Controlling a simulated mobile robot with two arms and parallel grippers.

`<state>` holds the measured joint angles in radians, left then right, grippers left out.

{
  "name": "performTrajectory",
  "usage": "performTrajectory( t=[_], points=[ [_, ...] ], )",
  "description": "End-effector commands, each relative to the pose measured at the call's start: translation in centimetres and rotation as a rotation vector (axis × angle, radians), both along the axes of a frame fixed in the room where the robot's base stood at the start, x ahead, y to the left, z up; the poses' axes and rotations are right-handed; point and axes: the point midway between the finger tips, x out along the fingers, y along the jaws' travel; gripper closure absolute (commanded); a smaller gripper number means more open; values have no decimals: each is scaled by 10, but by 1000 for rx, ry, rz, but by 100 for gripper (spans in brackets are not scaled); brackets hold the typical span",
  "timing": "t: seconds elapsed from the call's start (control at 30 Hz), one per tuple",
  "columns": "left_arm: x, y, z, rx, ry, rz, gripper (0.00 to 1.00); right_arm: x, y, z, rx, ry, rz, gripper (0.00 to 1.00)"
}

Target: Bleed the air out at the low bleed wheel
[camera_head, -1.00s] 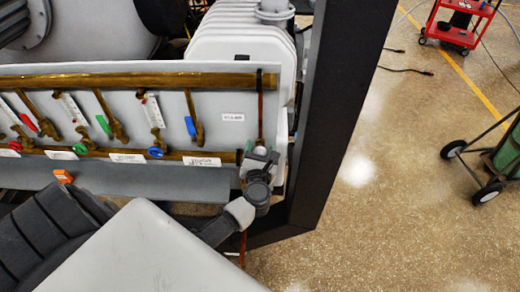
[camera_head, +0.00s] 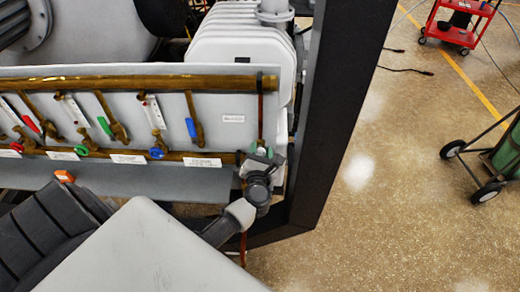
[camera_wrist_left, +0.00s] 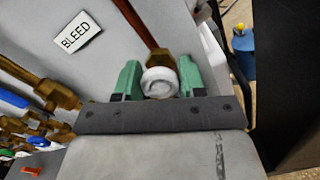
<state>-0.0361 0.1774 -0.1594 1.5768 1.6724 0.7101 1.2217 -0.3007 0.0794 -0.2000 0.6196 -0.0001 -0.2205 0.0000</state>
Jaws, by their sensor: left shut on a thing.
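The low bleed wheel (camera_wrist_left: 160,82) is a small white round knob on a brass fitting, at the low right end of the grey pipe panel (camera_head: 215,88). A copper-coloured pipe (camera_wrist_left: 137,24) runs up from the fitting in the left wrist view. My left gripper (camera_head: 261,154) is at the wheel, and its green fingers also show in the left wrist view (camera_wrist_left: 160,80), one on each side of the wheel, shut on it. In the head view the gripper mostly hides the wheel. A "BLEED" label (camera_wrist_left: 78,32) is on the panel beside it. My right gripper is out of view.
Brass pipes (camera_head: 150,83) with blue, green and red valve handles line the panel to the left. A dark upright frame post (camera_head: 335,105) stands close to the right of my gripper. Beyond it are open floor (camera_head: 385,200), a red cart (camera_head: 455,25) and a wheeled hand truck (camera_head: 487,165).

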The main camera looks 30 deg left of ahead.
Motion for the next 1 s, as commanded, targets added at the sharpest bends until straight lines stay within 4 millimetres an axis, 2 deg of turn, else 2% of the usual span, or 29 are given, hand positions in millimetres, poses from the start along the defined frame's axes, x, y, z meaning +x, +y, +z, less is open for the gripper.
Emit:
performTrajectory(
  t=[0.3, 1.0],
  points=[
    [0, -1, 2, 237, 149, 0, 84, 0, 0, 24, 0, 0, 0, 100],
    [0, -2, 0, 805, 499, -2, 84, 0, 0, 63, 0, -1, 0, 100]
  ],
)
